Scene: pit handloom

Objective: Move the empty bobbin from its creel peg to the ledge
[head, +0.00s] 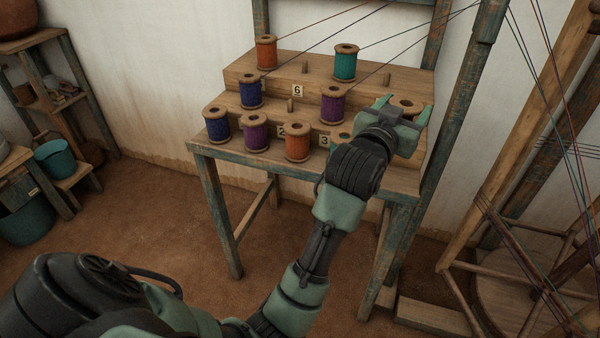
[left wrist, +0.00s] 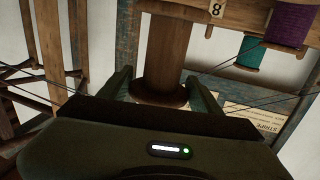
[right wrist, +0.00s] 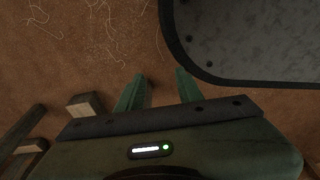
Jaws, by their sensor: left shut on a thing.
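The empty bobbin, bare brown wood, shows its upper end (head: 407,104) at the right of the stepped creel in the head view. My left gripper (head: 401,111) is shut on it. In the left wrist view the bobbin's bare barrel (left wrist: 166,50) and round flange lie between the two fingers. The gripper hides its lower part in the head view, so I cannot tell whether it is on a peg. I cannot tell which surface is the ledge. My right gripper (right wrist: 162,92) is open and empty above the brown floor.
Several thread-wound bobbins stand on the creel, including a purple one (head: 333,104) and an orange one (head: 297,142). Bare pegs (head: 290,105) stand among them. Threads run up to the right from the bobbins. A wooden wheel frame (head: 520,265) stands right.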

